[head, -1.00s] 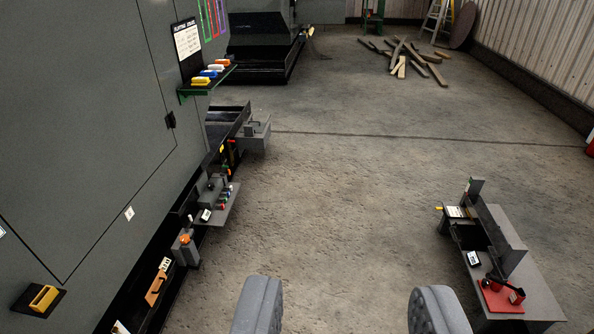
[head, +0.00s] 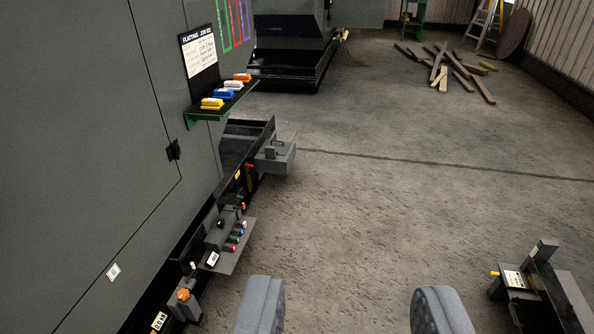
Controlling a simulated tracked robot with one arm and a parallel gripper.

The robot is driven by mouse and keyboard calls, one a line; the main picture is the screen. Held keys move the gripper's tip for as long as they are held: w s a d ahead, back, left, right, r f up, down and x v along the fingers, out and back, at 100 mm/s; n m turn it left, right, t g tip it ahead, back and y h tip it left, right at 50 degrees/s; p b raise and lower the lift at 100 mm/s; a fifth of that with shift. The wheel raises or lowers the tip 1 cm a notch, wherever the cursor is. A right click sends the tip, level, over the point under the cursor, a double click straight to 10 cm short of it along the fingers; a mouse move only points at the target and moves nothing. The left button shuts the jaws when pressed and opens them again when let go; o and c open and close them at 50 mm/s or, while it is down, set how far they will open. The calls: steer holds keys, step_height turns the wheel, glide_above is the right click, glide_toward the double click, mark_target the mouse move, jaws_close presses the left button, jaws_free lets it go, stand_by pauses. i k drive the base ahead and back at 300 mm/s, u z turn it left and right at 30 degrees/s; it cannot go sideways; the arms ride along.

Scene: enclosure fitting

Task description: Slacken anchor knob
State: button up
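My gripper (head: 350,312) shows as two grey padded fingers at the bottom of the head view. They are wide apart with only bare floor seen between them. An orange knob (head: 183,295) sits on a grey block (head: 187,312) low at the left, beside the foot of the big grey enclosure wall (head: 90,150). It is left of my gripper and apart from it. I cannot tell from the picture whether this is the anchor knob; no label naming one is readable.
A ledge (head: 238,232) with small coloured parts juts from the wall, and a grey box (head: 276,157) stands farther along. A green-edged shelf (head: 208,117) holds coloured blocks. A bench (head: 570,300) stands at lower right. Loose planks (head: 445,70) lie far back. The middle floor is clear.

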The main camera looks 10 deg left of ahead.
mark_target(220, 222)
steer(key=u, duration=0.2)
steer(key=i, duration=1.3)
steer(key=u, duration=0.5)
steer(key=i, duration=1.7)
steer(key=u, duration=0.25)
